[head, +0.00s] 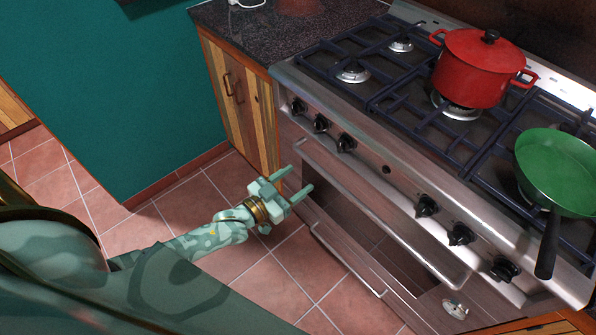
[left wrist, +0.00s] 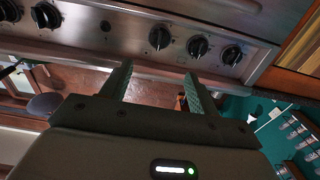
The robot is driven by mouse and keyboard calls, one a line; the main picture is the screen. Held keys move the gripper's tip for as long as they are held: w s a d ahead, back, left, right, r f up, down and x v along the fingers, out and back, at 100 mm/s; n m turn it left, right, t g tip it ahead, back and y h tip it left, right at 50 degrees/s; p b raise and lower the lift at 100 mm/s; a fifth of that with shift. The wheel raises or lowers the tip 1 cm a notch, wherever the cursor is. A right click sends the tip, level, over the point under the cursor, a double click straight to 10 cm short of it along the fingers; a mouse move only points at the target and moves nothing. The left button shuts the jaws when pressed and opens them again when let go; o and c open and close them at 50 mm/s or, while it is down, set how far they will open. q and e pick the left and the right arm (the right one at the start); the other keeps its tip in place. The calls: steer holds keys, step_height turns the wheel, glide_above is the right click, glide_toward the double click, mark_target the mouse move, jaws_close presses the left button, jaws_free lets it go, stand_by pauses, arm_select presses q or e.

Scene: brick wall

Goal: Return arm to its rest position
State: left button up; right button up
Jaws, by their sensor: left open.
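My left gripper (head: 293,187) is open and empty. In the head view it is held above the tiled floor, in front of the left end of the stove (head: 400,170). Its two fingers point toward the stove front. In the left wrist view the spread fingers (left wrist: 156,92) show nothing between them, with the stove's knob panel beyond. My left arm (head: 215,235) stretches out from the lower left of the head view. My right gripper is in neither view.
A red pot (head: 473,72) with a lid sits on a back burner. A green pan (head: 557,172) stands at the right, its black handle over the front edge. Black knobs (head: 427,206) and a handle bar jut from the stove. A wooden cabinet (head: 240,100) stands left; open floor (head: 160,225) lies below.

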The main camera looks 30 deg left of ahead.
arm_select(q)
steer(key=s+a+f+g+y, duration=0.35)
steer(key=s+f, duration=0.35)
steer(key=f, duration=0.4)
steer(key=s+a+f+g+y, duration=0.25)
steer(key=s+f+g, duration=0.35)
steer(key=f, duration=0.6)
steer(key=s+d+f+g, duration=0.1)
steer(key=s+f+g, duration=0.1)
steer(key=s, duration=0.9)
steer(key=s+d+f+g, duration=0.2)
steer(key=s+f+g, duration=0.1)
steer(key=s, duration=0.8)
steer(key=s+d+f+g, duration=0.1)
steer(key=s+f, duration=0.3)
steer(key=s, duration=0.7)
steer(key=shift+s+d+f+g, duration=0.15)
steer(key=shift+s+f+g, duration=0.2)
steer(key=shift+g, duration=0.3)
steer(key=shift+w, duration=0.2)
